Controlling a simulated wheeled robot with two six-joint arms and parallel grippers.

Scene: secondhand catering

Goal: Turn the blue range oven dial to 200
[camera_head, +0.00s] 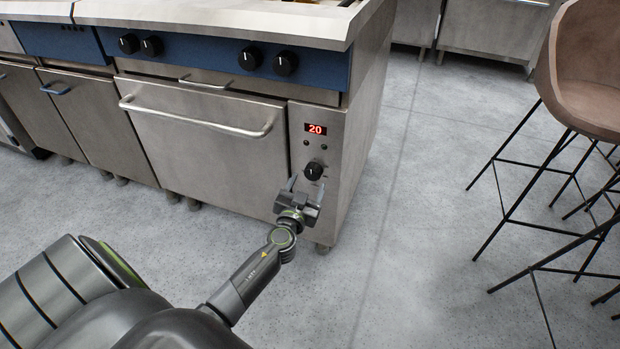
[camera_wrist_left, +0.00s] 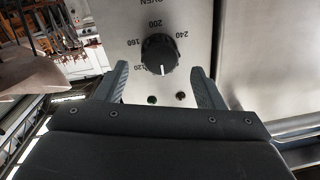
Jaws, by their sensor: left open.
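The oven dial (camera_head: 314,171) is a round black knob low on the steel side panel of the blue-fronted range (camera_head: 214,38). In the left wrist view, the dial (camera_wrist_left: 159,54) has a white pointer line aimed at the picture's bottom, away from the printed 200. The marks 120, 160, 200 and 240 show around it. A red display (camera_head: 315,129) above the dial reads 20. My left gripper (camera_head: 306,184) is open and empty in front of the dial. In the wrist view its two fingers stand on either side of the knob, apart from it. My right gripper is out of view.
The oven door handle (camera_head: 196,118) juts out left of the panel. Several black knobs line the blue strip above. Two small indicator lights sit between display and dial. Brown stools (camera_head: 590,75) with thin black legs stand at the right. The floor between is clear.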

